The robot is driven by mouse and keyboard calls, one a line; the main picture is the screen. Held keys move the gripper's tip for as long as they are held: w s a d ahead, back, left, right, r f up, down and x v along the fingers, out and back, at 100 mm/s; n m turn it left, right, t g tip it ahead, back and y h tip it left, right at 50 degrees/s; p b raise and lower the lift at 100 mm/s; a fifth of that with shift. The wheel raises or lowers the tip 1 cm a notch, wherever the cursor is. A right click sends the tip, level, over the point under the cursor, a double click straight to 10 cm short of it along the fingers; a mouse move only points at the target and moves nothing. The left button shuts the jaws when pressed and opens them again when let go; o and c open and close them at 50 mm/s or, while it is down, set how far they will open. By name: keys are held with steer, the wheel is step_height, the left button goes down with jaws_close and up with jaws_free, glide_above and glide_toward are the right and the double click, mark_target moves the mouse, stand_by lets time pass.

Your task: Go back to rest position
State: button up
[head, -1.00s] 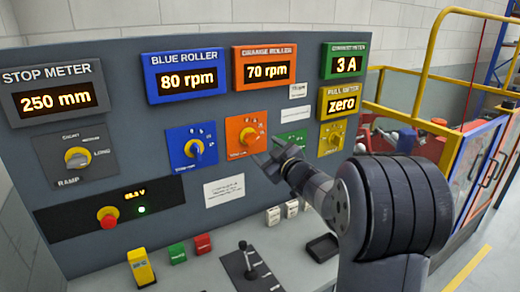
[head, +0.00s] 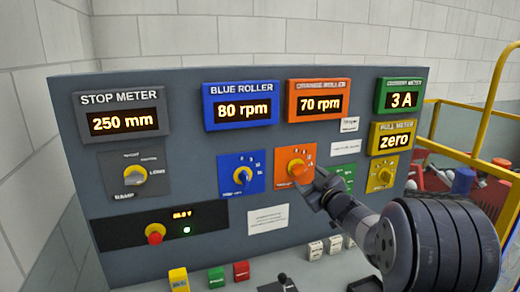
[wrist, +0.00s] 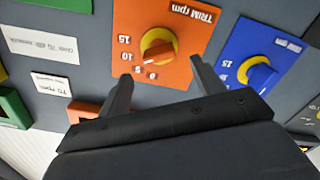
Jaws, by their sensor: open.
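My gripper (head: 322,190) is in front of the orange knob plate (head: 290,158) on the grey control panel. In the wrist view, my gripper (wrist: 160,88) is open, with its two fingers spread below and to either side of the orange knob (wrist: 158,48). Nothing shows between the fingers, and the knob looks apart from them. In the head view, my gripper partly covers the lower right of the orange plate and part of the green plate (head: 346,172).
The blue knob plate (head: 241,174) is left of my gripper, the yellow one (head: 382,172) right. A red stop button (head: 154,234), small coloured blocks and a black joystick (head: 283,282) are lower down. A yellow railing (head: 490,100) stands at the right.

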mark_target(301, 172)
steer(key=p+x, duration=0.1)
steer(key=x, duration=0.5)
steer(key=shift+w, duration=0.1)
steer(key=shift+f, duration=0.1)
steer(key=shift+n+b, duration=0.3)
steer(key=shift+n, duration=0.2)
